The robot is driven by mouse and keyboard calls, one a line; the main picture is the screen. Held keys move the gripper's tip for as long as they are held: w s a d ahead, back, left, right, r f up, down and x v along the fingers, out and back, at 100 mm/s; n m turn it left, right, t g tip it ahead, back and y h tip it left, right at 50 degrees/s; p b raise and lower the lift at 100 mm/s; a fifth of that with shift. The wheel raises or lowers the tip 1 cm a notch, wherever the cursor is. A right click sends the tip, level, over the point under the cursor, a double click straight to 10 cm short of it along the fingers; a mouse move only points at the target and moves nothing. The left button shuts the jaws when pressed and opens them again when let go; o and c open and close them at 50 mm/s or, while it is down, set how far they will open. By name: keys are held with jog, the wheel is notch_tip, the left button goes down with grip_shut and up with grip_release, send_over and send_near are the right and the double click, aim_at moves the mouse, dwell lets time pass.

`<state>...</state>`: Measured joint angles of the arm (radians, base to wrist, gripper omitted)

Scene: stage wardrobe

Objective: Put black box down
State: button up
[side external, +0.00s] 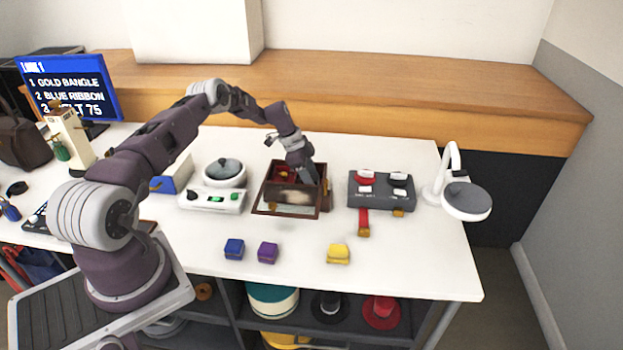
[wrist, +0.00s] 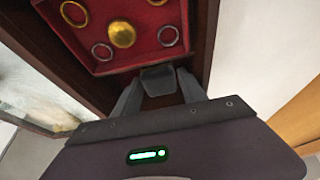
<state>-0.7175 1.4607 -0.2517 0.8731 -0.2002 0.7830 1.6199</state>
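A small black box (wrist: 158,80) shows between the fingertips of my gripper (wrist: 160,88) in the wrist view. The fingers appear closed on its two sides. Brown wood shows just below and behind it, and I cannot tell whether its underside touches anything. In the side view my gripper (side external: 313,178) points down at the right part of an open wooden jewelry case (side external: 265,200); the black box cannot be made out there. The case's red-lined tray (wrist: 92,58) holds several rings and a gold ball (wrist: 121,34).
Blue (side external: 234,249), purple (side external: 268,253) and yellow (side external: 338,254) small boxes stand at the table's front. A dark grey case (side external: 381,192) is right of my gripper. A scale (side external: 213,201) is left. White table (side external: 410,260) is clear at front right.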

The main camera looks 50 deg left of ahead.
jog(key=v, duration=1.2)
jog(key=s+d+r+n+y, duration=0.1)
jog(key=s+d+r, duration=0.3)
jog(key=d+r, duration=0.7)
jog(key=s+d+r+n+y, duration=0.2)
jog(key=s+d+r, duration=0.45)
jog(key=r, duration=0.65)
jog(key=s+d+r+n+t, duration=0.1)
jog(key=s+d+r+n, duration=0.3)
jog(key=s+d, duration=0.6)
jog(key=s+d+f+n+t, duration=0.1)
jog(key=s+d+f+n, duration=0.1)
jog(key=s, duration=1.2)
jog(key=shift+s+d, duration=0.2)
jog(key=shift+s, duration=0.05)
jog(key=shift+r, duration=0.1)
